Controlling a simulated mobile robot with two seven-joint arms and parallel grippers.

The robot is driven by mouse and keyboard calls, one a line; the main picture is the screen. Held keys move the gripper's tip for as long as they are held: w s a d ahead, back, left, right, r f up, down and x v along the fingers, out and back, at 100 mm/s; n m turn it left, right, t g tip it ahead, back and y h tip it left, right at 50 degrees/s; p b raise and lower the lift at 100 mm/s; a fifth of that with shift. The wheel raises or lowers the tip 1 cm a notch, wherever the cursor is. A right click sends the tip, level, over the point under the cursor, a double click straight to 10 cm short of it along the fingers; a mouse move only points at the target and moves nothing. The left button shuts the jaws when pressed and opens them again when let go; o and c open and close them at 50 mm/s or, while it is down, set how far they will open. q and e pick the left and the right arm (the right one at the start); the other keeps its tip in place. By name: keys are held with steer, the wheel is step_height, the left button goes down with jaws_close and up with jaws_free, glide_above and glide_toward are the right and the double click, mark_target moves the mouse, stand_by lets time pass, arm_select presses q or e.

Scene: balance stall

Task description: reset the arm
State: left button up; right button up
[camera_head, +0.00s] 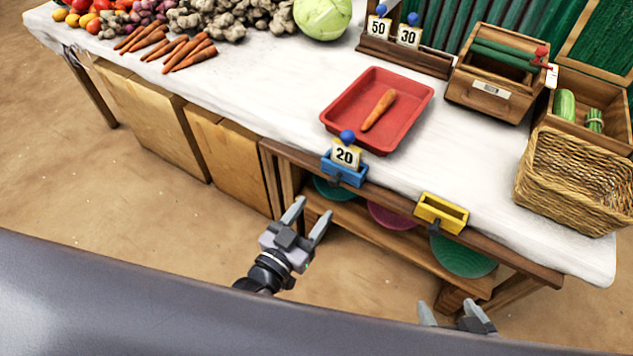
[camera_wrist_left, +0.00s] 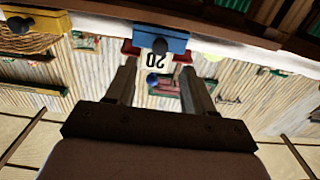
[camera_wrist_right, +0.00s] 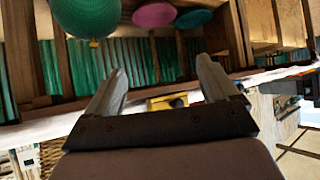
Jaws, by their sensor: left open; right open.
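My left gripper (camera_head: 311,222) is open and empty in front of the table's front edge, below and left of the blue holder (camera_head: 344,169). Its fingers also show in the left wrist view (camera_wrist_left: 158,85), with the "20" card (camera_wrist_left: 158,72) beyond them. My right gripper (camera_head: 452,309) is open and low at the bottom of the head view, partly hidden by a grey surface. In the right wrist view (camera_wrist_right: 160,85) its fingers are apart with nothing between them.
A red tray (camera_head: 412,120) with one carrot (camera_head: 378,110) is on the white-covered table. The "20" card (camera_head: 346,155) stands in the blue holder. A yellow holder (camera_head: 441,213) is empty on the front edge. A wicker basket (camera_head: 575,180) stands at right. Vegetables lie at back left.

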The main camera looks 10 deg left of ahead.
arm_select(q)
steer(key=s+a+r+n+g+y+p, duration=0.1)
steer(key=s+a+g+y+p, duration=0.3)
steer(key=s+a, duration=0.7)
steer(key=s+g+p, duration=0.2)
steer(key=p, duration=0.1)
steer(key=shift+a+r+n+g, duration=0.3)
stand_by(1.3)
